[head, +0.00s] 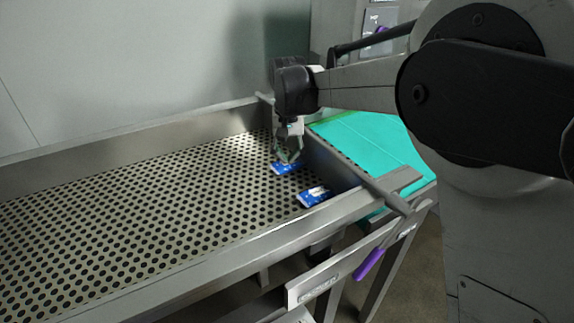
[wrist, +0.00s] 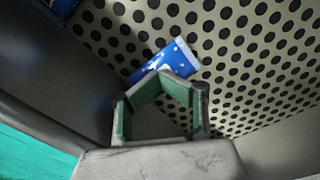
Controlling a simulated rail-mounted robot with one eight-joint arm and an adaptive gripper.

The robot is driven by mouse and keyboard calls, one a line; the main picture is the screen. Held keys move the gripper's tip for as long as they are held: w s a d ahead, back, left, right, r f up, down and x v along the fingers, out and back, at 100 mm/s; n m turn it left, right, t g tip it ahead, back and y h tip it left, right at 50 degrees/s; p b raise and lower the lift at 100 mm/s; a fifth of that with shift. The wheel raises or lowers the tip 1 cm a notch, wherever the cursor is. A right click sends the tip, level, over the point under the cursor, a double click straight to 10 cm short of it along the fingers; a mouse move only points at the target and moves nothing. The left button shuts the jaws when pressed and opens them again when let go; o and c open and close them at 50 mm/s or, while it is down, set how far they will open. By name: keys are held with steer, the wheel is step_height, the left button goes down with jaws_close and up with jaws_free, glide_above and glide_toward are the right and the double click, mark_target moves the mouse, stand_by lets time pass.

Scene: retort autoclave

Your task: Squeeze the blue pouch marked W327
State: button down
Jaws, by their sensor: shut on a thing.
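Two blue-and-white pouches lie in the perforated metal tray (head: 130,200). My gripper (head: 288,158) points down over the farther pouch (head: 285,168), with its fingertips at that pouch. In the wrist view the green-lined fingers (wrist: 163,76) come together at the near edge of this pouch (wrist: 170,59), shut on it. The fingers hide part of the pouch. The nearer pouch (head: 314,196) lies apart, close to the tray's right corner, and its edge shows at the top left of the wrist view (wrist: 64,7). The markings are too small to read, so I cannot tell which is W327.
Raised metal walls edge the tray, with the right wall (head: 335,165) close to both pouches. A turquoise surface (head: 375,143) lies beyond that wall. A purple handle (head: 369,264) is below the front edge. The tray's left part is empty.

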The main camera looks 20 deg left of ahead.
steer(key=shift+r+p, duration=1.8)
steer(key=shift+r, duration=2.15)
